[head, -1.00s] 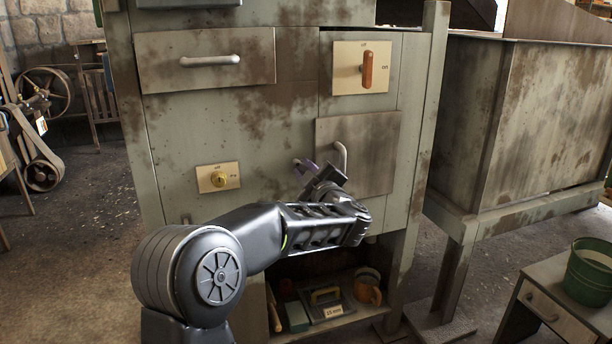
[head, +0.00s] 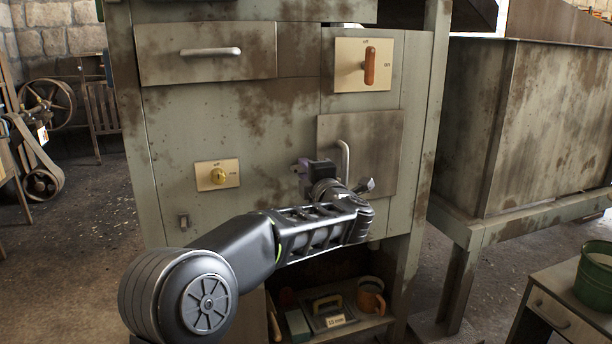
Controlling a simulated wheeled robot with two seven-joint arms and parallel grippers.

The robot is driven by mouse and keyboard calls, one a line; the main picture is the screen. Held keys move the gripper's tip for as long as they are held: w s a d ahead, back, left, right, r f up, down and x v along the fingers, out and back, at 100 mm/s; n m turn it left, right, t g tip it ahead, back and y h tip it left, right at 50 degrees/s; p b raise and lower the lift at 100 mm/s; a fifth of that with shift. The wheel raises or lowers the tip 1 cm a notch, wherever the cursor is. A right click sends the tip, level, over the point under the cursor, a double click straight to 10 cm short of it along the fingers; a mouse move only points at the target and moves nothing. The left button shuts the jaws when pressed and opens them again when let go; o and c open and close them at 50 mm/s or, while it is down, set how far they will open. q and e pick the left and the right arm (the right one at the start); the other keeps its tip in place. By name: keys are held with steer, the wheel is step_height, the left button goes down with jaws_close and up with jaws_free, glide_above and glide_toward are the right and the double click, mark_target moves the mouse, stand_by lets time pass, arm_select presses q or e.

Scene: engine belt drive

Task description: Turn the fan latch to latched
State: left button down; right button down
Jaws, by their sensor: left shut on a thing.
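The left gripper (head: 308,178) is at the cabinet front, beside the lower left part of the small square door. It is shut on a small purple piece (head: 301,168), which I take for the fan latch. Only a sliver of this piece shows. The gripper and wrist cover the rest, so its exact angle and any marks around it cannot be read. My right gripper is not in view.
The square door (head: 380,135) has an upright bar handle (head: 345,160) close beside the gripper. An orange switch (head: 370,65) is above, a yellow knob (head: 219,176) to the left. A small metal catch (head: 184,221) is lower left.

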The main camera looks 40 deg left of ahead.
arm_select(q)
steer(key=shift+f, duration=0.15)
steer(key=c, duration=1.6)
jaws_free()
steer(key=shift+c, duration=0.2)
steer(key=shift+s+d, duration=0.1)
steer(key=shift+d, duration=0.05)
steer(key=p+v, duration=0.1)
steer(key=v, duration=0.6)
steer(key=shift+d+p, duration=0.25)
steer(key=shift+p, duration=0.15)
steer(key=shift+s, duration=0.1)
